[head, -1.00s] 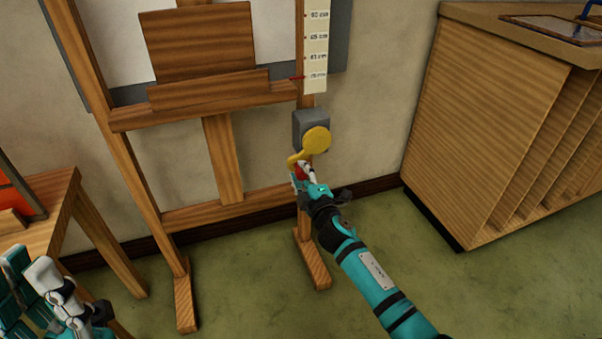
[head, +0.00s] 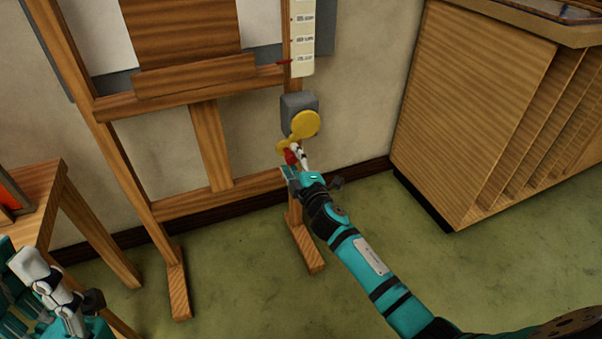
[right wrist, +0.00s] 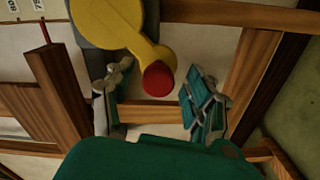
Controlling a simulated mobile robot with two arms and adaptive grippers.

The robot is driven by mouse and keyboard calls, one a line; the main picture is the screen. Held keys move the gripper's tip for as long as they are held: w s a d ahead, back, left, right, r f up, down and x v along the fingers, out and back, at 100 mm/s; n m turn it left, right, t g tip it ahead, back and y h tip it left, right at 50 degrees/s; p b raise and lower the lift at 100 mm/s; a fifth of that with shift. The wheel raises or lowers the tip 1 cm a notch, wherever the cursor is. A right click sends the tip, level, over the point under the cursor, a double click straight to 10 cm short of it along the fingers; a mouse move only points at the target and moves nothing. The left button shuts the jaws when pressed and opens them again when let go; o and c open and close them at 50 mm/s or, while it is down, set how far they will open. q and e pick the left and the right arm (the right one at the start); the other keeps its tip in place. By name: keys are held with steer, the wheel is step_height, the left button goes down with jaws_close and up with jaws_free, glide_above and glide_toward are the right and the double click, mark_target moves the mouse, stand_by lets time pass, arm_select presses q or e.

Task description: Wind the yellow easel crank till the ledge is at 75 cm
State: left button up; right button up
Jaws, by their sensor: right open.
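The easel (head: 113,163) stands against the wall, with its wooden ledge (head: 195,80) across the front. A red pointer (head: 284,62) is level with about the lowest label on the white scale strip (head: 303,38); its figures are too small to read surely. The yellow crank (head: 305,124) sits on a grey box below the strip, its arm pointing down-left to a red knob (head: 290,157). My right gripper (right wrist: 160,95) is open, with the red knob (right wrist: 157,79) showing between its fingers, apart from both. My left gripper (head: 18,285) is at the lower left, its fingers unclear.
A wooden table (head: 45,190) stands at the left, near my left arm. A wooden cabinet (head: 470,100) with upright slots stands at the right. Green floor (head: 370,215) is free between easel and cabinet. The grey crank box (head: 298,103) is on the easel's right post.

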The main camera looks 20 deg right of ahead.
steer(key=s, duration=1.1)
steer(key=shift+d, duration=0.15)
